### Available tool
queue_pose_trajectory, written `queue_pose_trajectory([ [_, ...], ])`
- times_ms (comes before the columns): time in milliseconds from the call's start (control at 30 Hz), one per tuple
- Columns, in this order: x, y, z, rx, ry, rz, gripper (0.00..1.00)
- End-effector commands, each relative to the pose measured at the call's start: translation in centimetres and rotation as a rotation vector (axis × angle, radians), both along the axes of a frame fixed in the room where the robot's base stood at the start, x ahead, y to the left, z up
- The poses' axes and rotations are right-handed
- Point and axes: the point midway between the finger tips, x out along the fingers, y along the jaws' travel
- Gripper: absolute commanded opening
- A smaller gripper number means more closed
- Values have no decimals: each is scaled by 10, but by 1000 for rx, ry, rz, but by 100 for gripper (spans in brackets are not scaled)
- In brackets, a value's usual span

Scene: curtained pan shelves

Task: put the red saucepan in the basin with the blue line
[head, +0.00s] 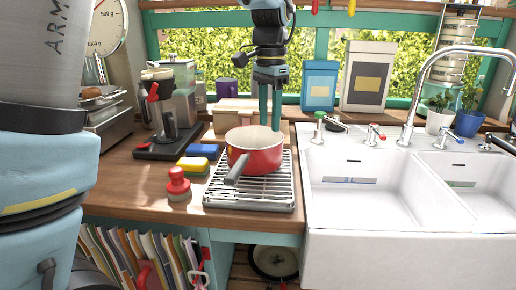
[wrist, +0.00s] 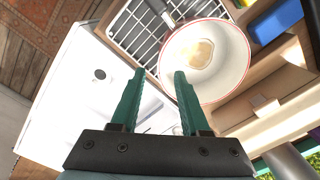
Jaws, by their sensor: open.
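The red saucepan (head: 262,158) stands upright on a wire rack left of the sink, its grey handle pointing to the front left. In the wrist view the saucepan (wrist: 232,50) shows its pale inside with a beige patch. My gripper (head: 270,122) points down at the saucepan's far side, open and empty. In the wrist view my gripper (wrist: 158,74) has one finger overlapping the pan's rim and the other outside it; contact cannot be told. The basin with the blue line (head: 340,205) is the left one and looks empty; its blue line (head: 349,180) is on the back wall.
The right basin (head: 470,200) has a green line. A tall faucet (head: 410,100) and taps stand behind the basins. Sponges (head: 197,158), a red-knobbed item (head: 178,184) and a coffee maker (head: 170,115) are left of the rack (head: 250,195). Boxes (head: 367,75) stand behind.

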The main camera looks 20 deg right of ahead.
Motion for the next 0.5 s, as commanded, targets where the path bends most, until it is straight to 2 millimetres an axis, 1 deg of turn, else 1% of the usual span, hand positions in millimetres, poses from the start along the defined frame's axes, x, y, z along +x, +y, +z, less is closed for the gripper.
queue_pose_trajectory([
  [233,-1,1,-37,4,4,0,46],
  [300,0,0,-44,3,3,1,46],
  [500,0,0,-57,4,3,2,46],
])
